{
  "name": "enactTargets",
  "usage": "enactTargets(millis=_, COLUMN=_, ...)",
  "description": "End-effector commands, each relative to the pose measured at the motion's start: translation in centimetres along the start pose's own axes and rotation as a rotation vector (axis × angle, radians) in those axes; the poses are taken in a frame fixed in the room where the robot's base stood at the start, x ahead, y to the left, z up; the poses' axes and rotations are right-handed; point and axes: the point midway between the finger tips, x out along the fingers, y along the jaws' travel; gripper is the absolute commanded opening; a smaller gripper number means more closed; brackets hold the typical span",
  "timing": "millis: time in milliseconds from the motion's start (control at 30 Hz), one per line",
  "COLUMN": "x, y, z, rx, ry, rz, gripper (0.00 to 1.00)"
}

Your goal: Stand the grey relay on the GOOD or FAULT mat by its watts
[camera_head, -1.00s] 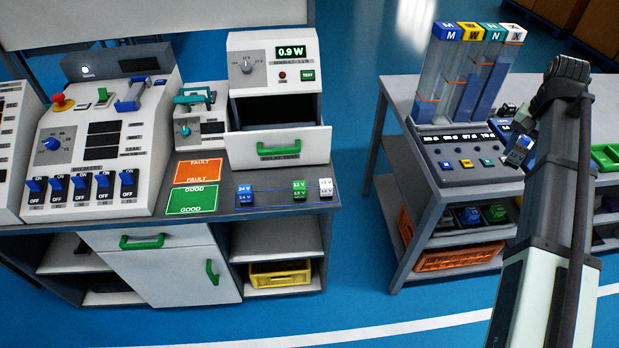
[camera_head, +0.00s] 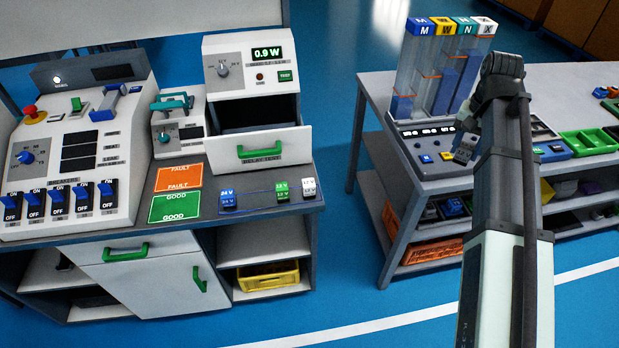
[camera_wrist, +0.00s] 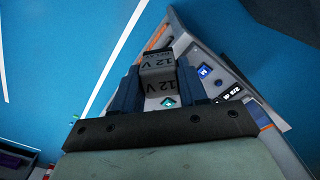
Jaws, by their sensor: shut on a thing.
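My gripper (camera_head: 470,138) is shut on the grey relay, marked 12 V in the wrist view (camera_wrist: 157,72). The relay sits between the two blue fingers, in the air near the left end of the right-hand bench. In the head view it shows small below my gripper (camera_head: 464,153). The orange FAULT mat (camera_head: 179,178) lies on the left bench, with the green GOOD mat (camera_head: 174,208) in front of it. Both mats are bare. The tester (camera_head: 237,75) reads 0.9 W on its display (camera_head: 267,54). Its drawer (camera_head: 276,149) is open, with a dark interior.
Blue (camera_head: 228,199), green (camera_head: 281,190) and white (camera_head: 309,187) relays stand right of the mats. A switch console (camera_head: 75,150) fills the left. Clear tubes (camera_head: 440,75) stand on the right bench (camera_head: 371,107). Blue floor (camera_head: 338,215) separates the benches.

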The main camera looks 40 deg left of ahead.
Motion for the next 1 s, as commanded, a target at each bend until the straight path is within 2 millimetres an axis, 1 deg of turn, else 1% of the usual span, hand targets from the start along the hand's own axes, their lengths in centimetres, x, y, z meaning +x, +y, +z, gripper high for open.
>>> enactTargets(millis=33, x=0.1, y=-1.8, z=0.5, rx=-0.027, ry=0.000, rz=0.000, gripper=0.06)
enactTargets(millis=100, x=0.3, y=-3.9, z=1.1, rx=-0.061, ry=0.000, rz=0.000, gripper=0.06)
enactTargets(millis=367, x=0.9, y=-11.7, z=3.9, rx=-0.183, ry=-0.001, rz=0.000, gripper=0.06)
enactTargets(millis=400, x=1.0, y=-12.9, z=4.4, rx=-0.203, ry=-0.001, rz=0.000, gripper=0.06)
enactTargets(millis=567, x=1.3, y=-17.5, z=6.6, rx=-0.277, ry=-0.001, rz=0.000, gripper=0.06)
enactTargets(millis=600, x=1.4, y=-18.7, z=7.2, rx=-0.296, ry=-0.001, rz=0.000, gripper=0.06)
enactTargets(millis=767, x=1.8, y=-23.2, z=9.7, rx=-0.370, ry=0.000, rz=0.000, gripper=0.06)
enactTargets(millis=1000, x=2.4, y=-29.8, z=14.1, rx=-0.481, ry=-0.001, rz=0.000, gripper=0.06)
